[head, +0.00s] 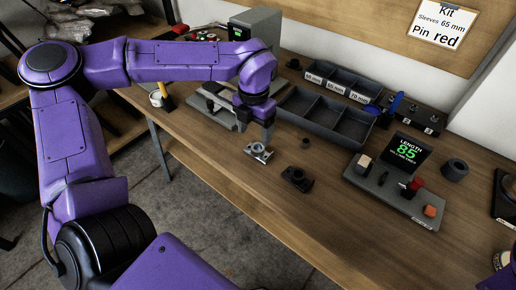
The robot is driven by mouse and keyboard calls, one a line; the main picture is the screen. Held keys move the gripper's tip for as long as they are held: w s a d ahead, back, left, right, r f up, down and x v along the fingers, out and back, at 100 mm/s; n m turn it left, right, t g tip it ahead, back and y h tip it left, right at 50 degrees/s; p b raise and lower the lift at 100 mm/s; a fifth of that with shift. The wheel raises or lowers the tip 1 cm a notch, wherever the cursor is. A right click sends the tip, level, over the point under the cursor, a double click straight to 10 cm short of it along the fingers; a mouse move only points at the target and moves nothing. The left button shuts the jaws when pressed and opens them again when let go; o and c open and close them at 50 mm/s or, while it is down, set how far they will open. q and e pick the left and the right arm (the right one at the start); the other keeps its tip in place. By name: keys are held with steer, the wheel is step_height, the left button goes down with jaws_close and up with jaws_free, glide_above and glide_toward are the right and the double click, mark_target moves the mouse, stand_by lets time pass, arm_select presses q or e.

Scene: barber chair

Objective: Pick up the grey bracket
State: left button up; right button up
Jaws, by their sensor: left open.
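A light grey bracket (259,153) with a raised round boss lies on the wooden workbench (225,150), near its front edge. My left gripper (255,131) points down just above and behind it, with its fingers apart and nothing seen between them. I cannot tell whether a fingertip touches the bracket. A similar, darker bracket (297,179) lies to its right. My right gripper does not show.
A dark compartment bin (318,121) stands behind the brackets. A small dark ring (305,143) lies between. A grey gauge station (392,193) with an "85" display (409,152) stands to the right. A sign (441,24) hangs at the back.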

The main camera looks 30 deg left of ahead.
mark_target(258, 144)
arm_select(q)
steer(key=f, duration=0.3)
steer(key=w+f, duration=0.1)
steer(key=f, duration=0.1)
steer(key=shift+d+f, duration=0.2)
steer(key=shift+d, duration=0.15)
steer(key=shift+s+a+f, duration=0.1)
steer(key=shift+f, duration=0.2)
steer(key=c, duration=1.2)
steer(key=shift+r, duration=0.1)
